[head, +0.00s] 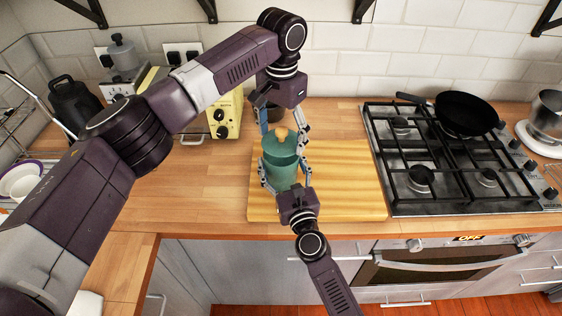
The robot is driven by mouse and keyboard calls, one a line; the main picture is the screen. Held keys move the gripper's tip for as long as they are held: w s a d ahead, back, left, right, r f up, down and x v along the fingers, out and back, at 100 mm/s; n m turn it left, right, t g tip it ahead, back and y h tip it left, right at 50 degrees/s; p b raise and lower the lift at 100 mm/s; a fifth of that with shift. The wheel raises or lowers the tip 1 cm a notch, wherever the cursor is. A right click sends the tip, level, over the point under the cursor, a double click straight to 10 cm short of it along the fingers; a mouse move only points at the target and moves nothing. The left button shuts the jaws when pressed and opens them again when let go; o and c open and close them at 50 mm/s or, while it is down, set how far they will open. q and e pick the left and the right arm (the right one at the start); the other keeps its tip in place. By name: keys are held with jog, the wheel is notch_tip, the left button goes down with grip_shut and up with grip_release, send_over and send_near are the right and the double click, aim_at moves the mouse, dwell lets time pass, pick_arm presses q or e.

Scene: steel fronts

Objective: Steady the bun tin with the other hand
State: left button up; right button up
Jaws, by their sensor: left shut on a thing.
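The bun tin (281,169) is a teal round canister with a lid and a wooden knob (281,134). It stands upright on a wooden board (345,180). My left gripper (284,128) reaches down from behind the tin, with its fingers at the tin's upper far side, shut on it. My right gripper (284,171) comes from the front edge, with one finger on each side of the tin's body. Whether these fingers press on the tin is not clear. The far side of the tin is hidden.
A gas hob (420,178) with a black pan (468,113) is to the right. A yellow toaster (227,115) stands behind left, partly hidden by my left arm. A dark kettle (75,105) is farther left. The counter left of the board is clear.

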aim_at(290, 147)
pick_arm(q)
jog(key=shift+s, duration=0.1)
pick_arm(e)
jog(key=shift+s+f, duration=0.15)
jog(key=shift+f, duration=0.35)
jog(key=o, duration=1.5)
jog(key=shift+r, duration=0.1)
pick_arm(q)
jog(key=s+r, duration=0.1)
jog(key=s, duration=0.1)
jog(key=s+d+r, duration=0.1)
jog(key=s, duration=0.2)
jog(key=s+d+r, duration=0.1)
jog(key=s, duration=0.1)
jog(key=shift+s+r, duration=0.15)
jog(key=shift+r, duration=0.2)
pick_arm(e)
jog(key=shift+w+r, duration=0.1)
jog(key=shift+w, duration=0.15)
pick_arm(q)
jog(key=shift+s, duration=0.1)
pick_arm(e)
jog(key=shift+s+r, duration=0.1)
jog(key=shift+s, duration=0.05)
